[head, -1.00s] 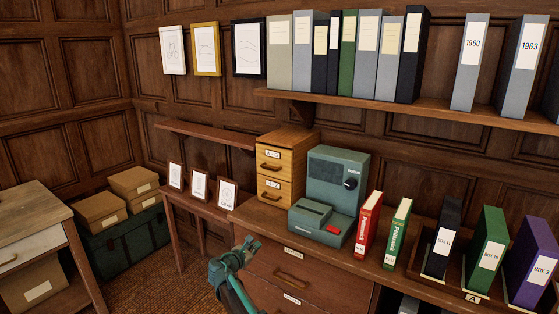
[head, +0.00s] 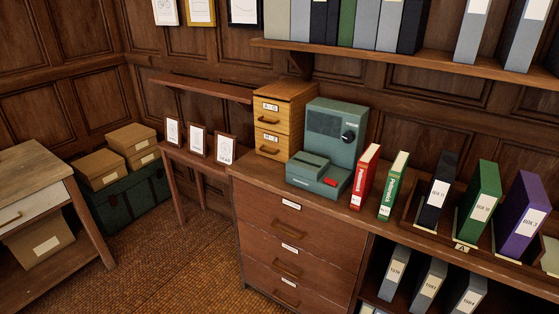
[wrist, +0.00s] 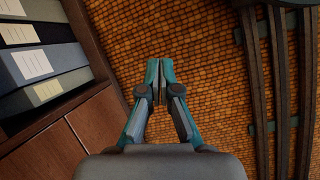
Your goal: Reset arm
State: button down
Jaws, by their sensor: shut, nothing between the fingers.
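My gripper (wrist: 159,85) shows in the wrist view, with its teal fingers together and nothing between them. It hangs over the orange-brown woven floor (wrist: 205,45), clear of any object. A wooden cabinet edge (wrist: 90,115) and grey binders (wrist: 45,62) lie to its left in that view. My arm and gripper do not show in the head view now.
A drawer cabinet (head: 290,222) carries a teal machine (head: 335,140), a red binder (head: 365,180) and a green one (head: 393,185). Several binders stand lower right. A side table (head: 28,170) and green trunk (head: 130,200) stand left. The floor (head: 165,270) between is clear.

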jog(key=s+m+g+y, duration=0.4)
jog(key=s+m, duration=0.3)
jog(key=s, duration=1.3)
jog(key=shift+s+a+r+m+g, duration=0.2)
jog(key=shift+s+a+m+g, duration=0.05)
jog(key=shift+s+m+g, duration=0.1)
